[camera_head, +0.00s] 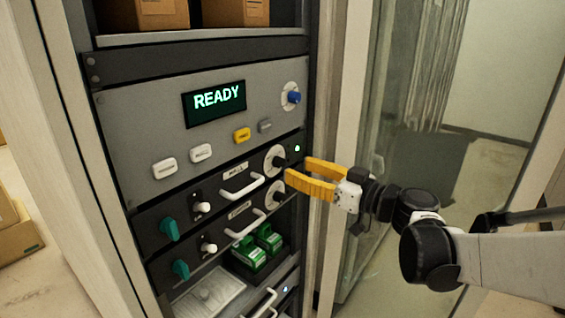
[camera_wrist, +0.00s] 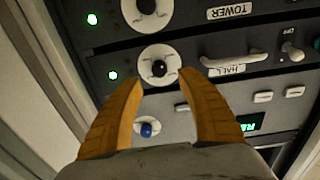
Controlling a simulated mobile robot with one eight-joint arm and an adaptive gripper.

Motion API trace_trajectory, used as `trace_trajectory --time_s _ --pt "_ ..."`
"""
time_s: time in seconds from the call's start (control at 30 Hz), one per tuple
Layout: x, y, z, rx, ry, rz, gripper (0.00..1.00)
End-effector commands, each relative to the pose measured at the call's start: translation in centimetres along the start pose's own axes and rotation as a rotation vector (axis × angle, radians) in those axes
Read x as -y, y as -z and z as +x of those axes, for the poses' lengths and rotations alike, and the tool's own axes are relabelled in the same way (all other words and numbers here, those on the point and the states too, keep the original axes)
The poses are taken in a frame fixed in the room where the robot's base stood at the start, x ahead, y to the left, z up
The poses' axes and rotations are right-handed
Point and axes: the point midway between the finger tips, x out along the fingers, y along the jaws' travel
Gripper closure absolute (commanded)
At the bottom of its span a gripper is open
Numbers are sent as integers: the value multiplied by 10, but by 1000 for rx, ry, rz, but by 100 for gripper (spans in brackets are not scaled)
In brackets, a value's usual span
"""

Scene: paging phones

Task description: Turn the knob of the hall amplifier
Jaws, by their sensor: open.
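The hall amplifier (camera_head: 220,186) is a dark rack panel with a HALL label. Its black knob (camera_head: 281,162) sits on a white dial at the panel's right end. In the wrist view, which looks upside down, the hall knob (camera_wrist: 159,67) and its white dial show beside the HALL label (camera_wrist: 224,71). My gripper (camera_head: 298,169) has yellow fingers, open and empty, pointing at the rack just right of the knob. In the wrist view the open fingertips (camera_wrist: 159,84) lie to either side, short of the knob, and look apart from it.
The TOWER amplifier's knob (camera_head: 278,196) is just below. Above is the grey panel with a READY screen (camera_head: 214,103) and a blue knob (camera_head: 294,97). A white handle (camera_head: 243,187) projects left of the hall dial. A glass door (camera_head: 400,140) stands open at right.

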Motion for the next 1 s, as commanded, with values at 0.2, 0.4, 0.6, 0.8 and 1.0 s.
trace_trajectory --time_s 0.2,0.4,0.6,0.8,1.0 --pt "1 -1 41 1 2 1 54" --pt "0 0 58 1 1 1 54" --pt "0 0 60 1 0 1 54" --pt "0 0 59 1 -1 1 86" --pt "0 0 59 1 0 1 100"
